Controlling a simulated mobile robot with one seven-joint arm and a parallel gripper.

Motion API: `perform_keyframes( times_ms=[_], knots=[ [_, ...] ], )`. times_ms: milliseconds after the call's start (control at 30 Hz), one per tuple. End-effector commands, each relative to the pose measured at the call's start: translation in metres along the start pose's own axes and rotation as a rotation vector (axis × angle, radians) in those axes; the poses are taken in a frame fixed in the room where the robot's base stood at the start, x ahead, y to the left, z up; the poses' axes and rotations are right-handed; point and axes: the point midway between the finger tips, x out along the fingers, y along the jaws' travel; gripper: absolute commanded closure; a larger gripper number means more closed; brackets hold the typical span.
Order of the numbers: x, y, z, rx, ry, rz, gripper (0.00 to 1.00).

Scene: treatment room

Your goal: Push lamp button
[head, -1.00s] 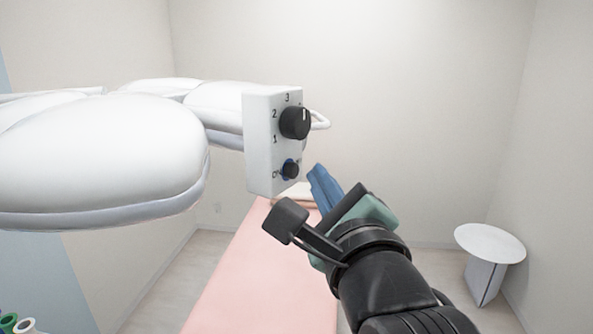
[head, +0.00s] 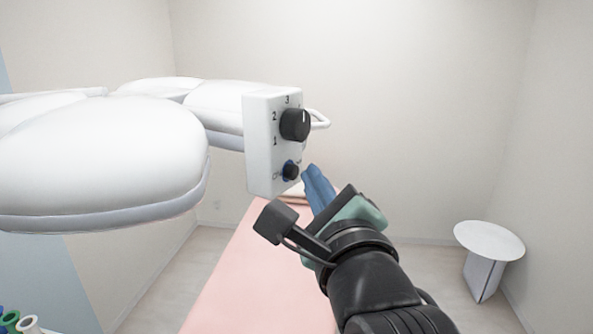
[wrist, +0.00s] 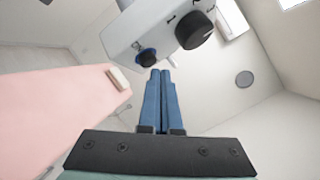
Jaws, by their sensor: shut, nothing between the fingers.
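The surgical lamp (head: 105,160) hangs at the left in the head view, with large white pads. Its white control box (head: 261,140) carries a large black dial (head: 295,124) marked 1, 2, 3. Below the dial is a small black button (head: 291,172) with a blue ring; it also shows in the wrist view (wrist: 147,57). My gripper (head: 313,170) has blue fingers and is shut and empty. Its tips (wrist: 160,72) lie just right of the button, close to it; I cannot tell whether they touch the box.
A pink treatment bed (head: 250,265) lies below the lamp, with a small pillow (wrist: 119,78) at its end. A round white side table (head: 489,241) stands at the right. Several coloured rolls (head: 26,323) are at the lower left. The floor between bed and table is clear.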

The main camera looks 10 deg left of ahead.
Motion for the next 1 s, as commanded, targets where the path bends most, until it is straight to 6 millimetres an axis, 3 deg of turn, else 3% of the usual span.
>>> perform_keyframes(
  times_ms=[1000],
  knots=[
    [0.0059, 0.0042, 0.0045, 0.0, -0.001, 0.0, 1.0]
  ],
)
